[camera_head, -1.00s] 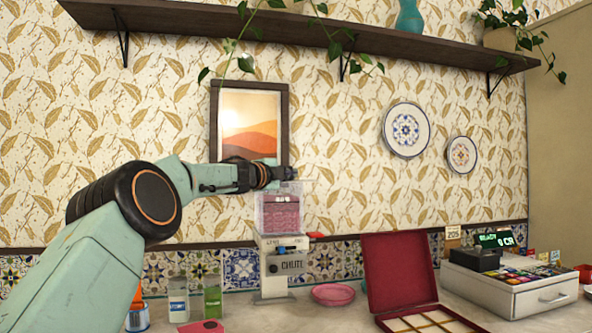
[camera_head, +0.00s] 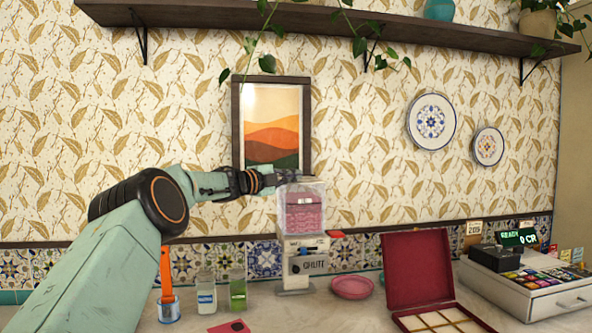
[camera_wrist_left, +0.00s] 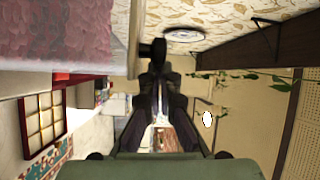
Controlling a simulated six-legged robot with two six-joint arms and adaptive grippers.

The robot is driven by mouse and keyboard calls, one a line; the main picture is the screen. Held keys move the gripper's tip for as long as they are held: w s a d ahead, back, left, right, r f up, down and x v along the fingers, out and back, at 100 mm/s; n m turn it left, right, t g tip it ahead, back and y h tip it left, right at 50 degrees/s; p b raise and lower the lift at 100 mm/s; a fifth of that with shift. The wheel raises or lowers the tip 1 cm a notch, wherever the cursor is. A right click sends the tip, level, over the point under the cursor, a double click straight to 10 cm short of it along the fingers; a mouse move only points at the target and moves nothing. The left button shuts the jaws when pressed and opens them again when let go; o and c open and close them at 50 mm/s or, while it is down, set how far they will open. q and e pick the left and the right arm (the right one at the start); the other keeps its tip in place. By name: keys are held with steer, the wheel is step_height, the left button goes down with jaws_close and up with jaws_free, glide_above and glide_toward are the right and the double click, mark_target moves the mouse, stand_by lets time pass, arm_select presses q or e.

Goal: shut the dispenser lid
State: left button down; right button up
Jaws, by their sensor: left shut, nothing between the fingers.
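The dispenser (camera_head: 303,212) stands at the back of the counter, with a clear hopper holding pink contents above a white base marked "CHUTE". My left gripper (camera_head: 294,177) is shut and empty, at the top of the hopper in the head view. The lid is hard to pick out behind the fingers, and I cannot tell how far open it is or whether I touch it. In the left wrist view, the shut fingers of my left gripper (camera_wrist_left: 157,62) are beside the hopper's pink contents (camera_wrist_left: 60,35). My right gripper is out of view.
Two small bottles (camera_head: 206,296) and a cup with an orange-handled tool (camera_head: 168,307) stand left of the dispenser. A pink dish (camera_head: 352,287), an open red box (camera_head: 417,272) and a cash register (camera_head: 530,285) are to the right. A shelf (camera_head: 350,20) hangs above.

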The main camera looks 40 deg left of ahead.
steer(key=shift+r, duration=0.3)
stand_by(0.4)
